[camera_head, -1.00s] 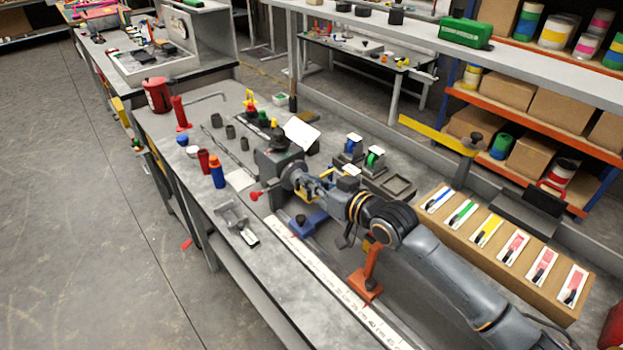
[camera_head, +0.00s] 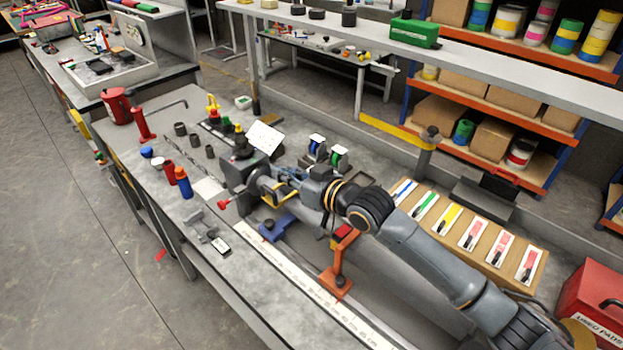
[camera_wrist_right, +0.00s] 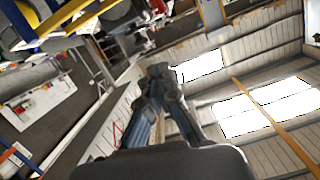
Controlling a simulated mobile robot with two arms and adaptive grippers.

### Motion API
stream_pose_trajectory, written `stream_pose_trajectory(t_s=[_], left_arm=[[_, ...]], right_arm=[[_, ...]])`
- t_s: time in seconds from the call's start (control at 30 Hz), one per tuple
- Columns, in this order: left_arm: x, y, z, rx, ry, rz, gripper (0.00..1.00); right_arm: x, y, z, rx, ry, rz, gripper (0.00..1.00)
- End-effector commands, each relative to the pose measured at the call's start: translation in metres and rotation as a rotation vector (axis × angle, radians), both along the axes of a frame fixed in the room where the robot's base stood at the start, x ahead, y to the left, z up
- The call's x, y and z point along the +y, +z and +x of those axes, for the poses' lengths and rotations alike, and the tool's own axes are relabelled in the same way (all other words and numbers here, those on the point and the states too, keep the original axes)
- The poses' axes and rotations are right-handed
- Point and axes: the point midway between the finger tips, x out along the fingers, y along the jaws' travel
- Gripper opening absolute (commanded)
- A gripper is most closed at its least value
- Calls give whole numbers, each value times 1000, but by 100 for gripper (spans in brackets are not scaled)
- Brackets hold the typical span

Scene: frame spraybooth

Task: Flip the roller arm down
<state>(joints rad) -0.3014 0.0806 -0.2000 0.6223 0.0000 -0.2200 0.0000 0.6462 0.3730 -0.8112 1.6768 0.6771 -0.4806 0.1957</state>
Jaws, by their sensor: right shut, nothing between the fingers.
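I cannot tell for certain which part is the roller arm. A yellow bar with a dark knob-like end (camera_head: 395,131) stands out level along the back of the bench. An orange upright stand (camera_head: 338,265) with a red and black top stands on the bench below my right arm. My right gripper (camera_head: 262,184) is shut and empty, close beside a grey block (camera_head: 238,174) with a red knob; I cannot tell whether they touch. Its closed fingers also show in the right wrist view (camera_wrist_right: 160,75). My left gripper is out of view.
A long white ruler strip (camera_head: 300,290) runs along the bench front. A board with coloured cards (camera_head: 470,232) lies right of my arm. Red and blue bottles (camera_head: 184,182) stand at the left. A red box (camera_head: 595,300) is at the right edge. Shelves stand behind.

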Motion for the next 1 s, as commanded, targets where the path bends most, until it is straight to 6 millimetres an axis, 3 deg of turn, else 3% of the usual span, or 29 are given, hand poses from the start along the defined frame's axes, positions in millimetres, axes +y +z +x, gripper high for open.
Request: stream_pose_trajectory(t_s=[0.03,0.4,1.0], left_arm=[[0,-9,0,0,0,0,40],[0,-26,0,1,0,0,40],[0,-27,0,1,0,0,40]], right_arm=[[-8,-8,-8,2,0,-5,0],[-53,7,-49,1,0,-4,0],[-59,12,-55,1,0,-1,0]])
